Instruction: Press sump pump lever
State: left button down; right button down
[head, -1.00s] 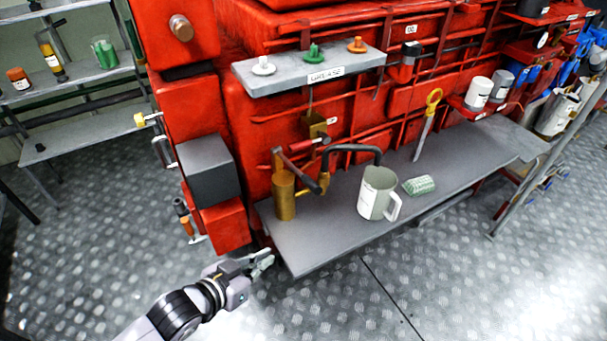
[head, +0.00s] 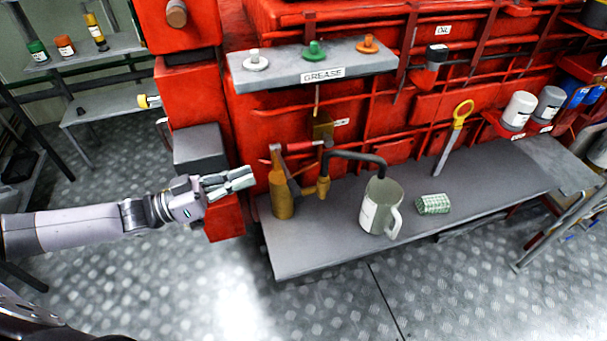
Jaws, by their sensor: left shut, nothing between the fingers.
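The sump pump is a brass cylinder (head: 282,204) standing upright at the left end of the grey shelf. Its lever (head: 289,177) is a thin arm from the pump's top, slanting down to the right to a dark grip end. A black curved pipe (head: 355,157) runs from the brass fitting (head: 323,184) to above a grey-green mug (head: 377,207). My left gripper (head: 243,179) is shut and empty, left of the pump at about the lever's height in the picture. A gap shows between its fingertips and the pump. My right gripper is not in view.
A grey block (head: 200,150) on the red engine is behind my left gripper. A grease shelf (head: 312,68) hangs above the pump. A green patterned block (head: 432,204) lies right of the mug, and a yellow-ringed dipstick (head: 455,135) stands behind. The floor in front is clear.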

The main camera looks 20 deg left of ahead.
pick_arm(q)
jog(key=r+p, duration=0.2)
jog(key=p, duration=0.1)
send_over(290, 186)
jog(key=shift+f, duration=0.1)
jog(key=f, duration=0.1)
jog(key=s+f, duration=0.1)
jog(key=f, duration=0.2)
jog(key=shift+s+a+f, duration=0.15)
jog(key=shift+s+a, duration=0.05)
jog(key=shift+a, duration=0.05)
